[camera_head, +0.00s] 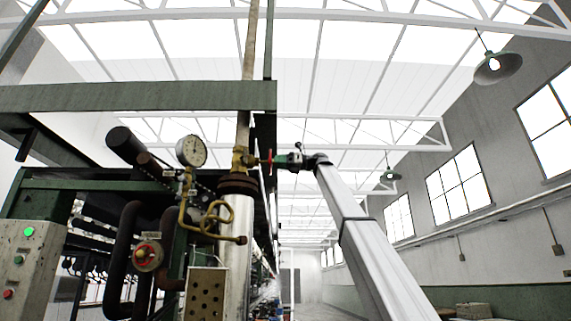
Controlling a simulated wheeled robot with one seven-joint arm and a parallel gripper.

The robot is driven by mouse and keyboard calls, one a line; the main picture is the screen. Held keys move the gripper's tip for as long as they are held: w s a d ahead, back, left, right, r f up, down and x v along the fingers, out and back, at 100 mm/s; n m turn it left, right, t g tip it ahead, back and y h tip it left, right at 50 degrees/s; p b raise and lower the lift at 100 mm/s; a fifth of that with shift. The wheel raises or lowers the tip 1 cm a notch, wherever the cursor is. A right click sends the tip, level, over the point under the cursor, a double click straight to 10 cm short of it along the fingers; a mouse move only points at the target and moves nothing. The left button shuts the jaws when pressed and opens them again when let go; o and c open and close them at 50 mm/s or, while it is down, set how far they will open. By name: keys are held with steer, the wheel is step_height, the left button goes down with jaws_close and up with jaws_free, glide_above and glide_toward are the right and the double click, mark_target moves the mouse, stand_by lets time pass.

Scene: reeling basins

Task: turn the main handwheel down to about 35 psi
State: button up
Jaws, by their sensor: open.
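A red handwheel (270,161) is seen nearly edge-on at the right of a brass valve (240,160) on the upright pipe. My gripper (279,161) is open at the handwheel's right side, with its arm reaching up from the lower right. I cannot tell whether the fingers touch or straddle the rim. A round white-faced pressure gauge (191,151) stands left of the valve; its needle and numbers are too small to read.
A grey control box (26,265) with green and red buttons stands at far left. A curled brass tube (212,222) and a perforated box (206,291) are below the gauge. A green beam (140,97) crosses above. The aisle at right is open.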

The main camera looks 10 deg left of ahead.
steer(key=c, duration=0.8)
steer(key=m, duration=0.6)
steer(key=o, duration=0.8)
steer(key=shift+d, duration=0.15)
